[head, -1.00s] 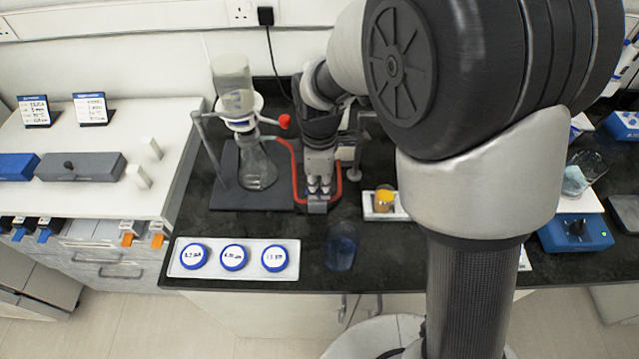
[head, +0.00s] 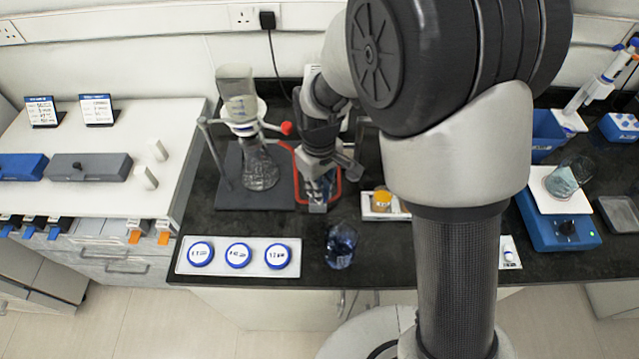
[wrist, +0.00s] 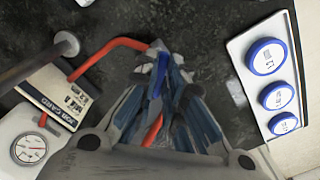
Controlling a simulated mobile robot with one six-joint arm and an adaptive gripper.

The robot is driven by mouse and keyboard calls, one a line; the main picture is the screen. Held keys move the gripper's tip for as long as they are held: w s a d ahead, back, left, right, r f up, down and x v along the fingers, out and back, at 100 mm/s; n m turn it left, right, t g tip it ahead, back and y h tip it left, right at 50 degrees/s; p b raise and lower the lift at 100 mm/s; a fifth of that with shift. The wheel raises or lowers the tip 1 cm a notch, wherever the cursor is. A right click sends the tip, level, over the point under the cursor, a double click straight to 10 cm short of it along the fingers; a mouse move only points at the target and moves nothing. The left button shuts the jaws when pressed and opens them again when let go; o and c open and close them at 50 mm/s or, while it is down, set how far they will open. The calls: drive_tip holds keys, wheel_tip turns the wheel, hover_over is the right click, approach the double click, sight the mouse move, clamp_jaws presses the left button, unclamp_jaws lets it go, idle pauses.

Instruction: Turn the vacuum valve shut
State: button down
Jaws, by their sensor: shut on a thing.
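The vacuum valve sits in the red tubing line, with its grey base (head: 318,208) just in front of my gripper in the head view. In the wrist view a blue valve handle (wrist: 156,88) shows between my fingers, with red tubing (wrist: 112,48) running to the valve. My gripper (head: 321,186), also in the wrist view (wrist: 166,92), points down and is shut on the handle. My fingers hide much of the valve body. The filter flask (head: 260,168) with its funnel stands left of the gripper on a dark base.
A white tray (head: 222,268) with several blue-rimmed dishes and a glass beaker (head: 341,246) stand in front. An orange-filled container (head: 382,200) is to the right. Some dark bench at the front is free.

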drive_tip(key=m+p, duration=0.1)
drive_tip(key=m, duration=0.3)
drive_tip(key=shift+m, duration=0.3)
drive_tip(key=shift+a+m+p, duration=0.15)
drive_tip(key=shift+m+p, duration=0.35)
drive_tip(key=shift+m, duration=1.3)
drive_tip(key=c, duration=1.7)
unclamp_jaws()
drive_tip(key=shift+r, duration=6.05)
